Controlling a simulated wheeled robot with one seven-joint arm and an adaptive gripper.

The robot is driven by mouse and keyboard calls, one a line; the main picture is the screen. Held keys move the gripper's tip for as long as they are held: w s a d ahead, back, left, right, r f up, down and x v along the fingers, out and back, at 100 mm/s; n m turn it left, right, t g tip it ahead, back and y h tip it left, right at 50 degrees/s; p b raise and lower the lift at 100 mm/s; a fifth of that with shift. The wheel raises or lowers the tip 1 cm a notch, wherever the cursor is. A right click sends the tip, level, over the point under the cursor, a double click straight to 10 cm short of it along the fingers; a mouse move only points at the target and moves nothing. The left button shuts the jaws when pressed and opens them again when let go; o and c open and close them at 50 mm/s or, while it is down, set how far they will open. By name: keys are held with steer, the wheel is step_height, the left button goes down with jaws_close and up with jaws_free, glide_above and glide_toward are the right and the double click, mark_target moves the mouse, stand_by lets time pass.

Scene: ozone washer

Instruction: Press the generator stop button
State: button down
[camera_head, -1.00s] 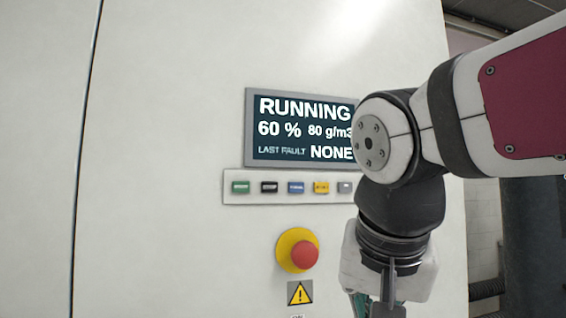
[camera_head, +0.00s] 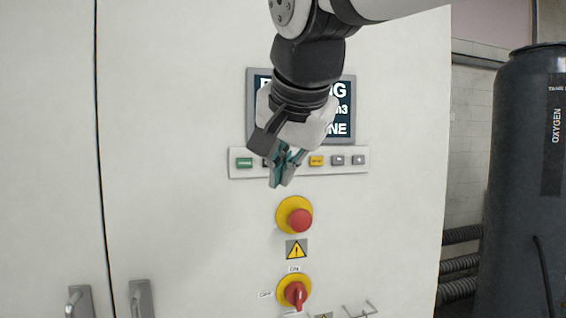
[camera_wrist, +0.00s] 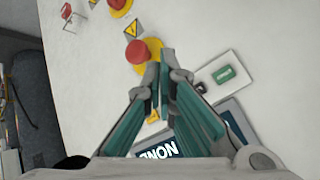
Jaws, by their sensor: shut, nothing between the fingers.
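A pale strip of small coloured push buttons (camera_head: 300,171) runs across the white cabinet below the display. At its left end is a green button (camera_head: 244,162), with a dark button (camera_wrist: 201,87) beside it. The button labels are too small to read, so I cannot tell which is the stop button. My gripper (camera_head: 278,182) is shut and empty, fingertips pointing down in front of the strip. In the head view it hides most of the dark button and the blue one. In the wrist view, the green button (camera_wrist: 224,74) and dark button show to the right of the fingertips (camera_wrist: 160,72).
A red mushroom button on a yellow disc (camera_head: 299,219) sits just below the strip. A red rotary switch (camera_head: 294,292) is lower. The display (camera_head: 258,100) is partly covered by my arm. Door handles (camera_head: 141,297) stick out at lower left. A dark oxygen tank (camera_head: 520,200) stands right.

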steer(key=w+a, duration=0.2)
steer(key=w, duration=0.6)
steer(key=shift+a, duration=0.15)
steer(key=shift+w, duration=0.1)
stand_by(1.3)
steer(key=shift+w+a+p, duration=0.15)
steer(key=shift+w+p, duration=0.15)
steer(key=shift+p, duration=0.05)
steer(key=shift+w+a, duration=0.1)
steer(key=shift+w, duration=0.3)
stand_by(0.6)
stand_by(0.3)
steer(key=shift+s+d, duration=0.25)
steer(key=shift+s, duration=0.5)
steer(key=shift+s+d+p, duration=0.15)
steer(key=shift+s+d, duration=0.1)
steer(key=shift+s, duration=0.55)
steer(key=shift+s+d+p, duration=0.1)
steer(key=shift+s+d, duration=0.1)
steer(key=shift+s, duration=0.65)
steer(key=shift+s+d+p, duration=0.15)
steer(key=shift+s+d, duration=0.1)
steer(key=shift+s, duration=0.55)
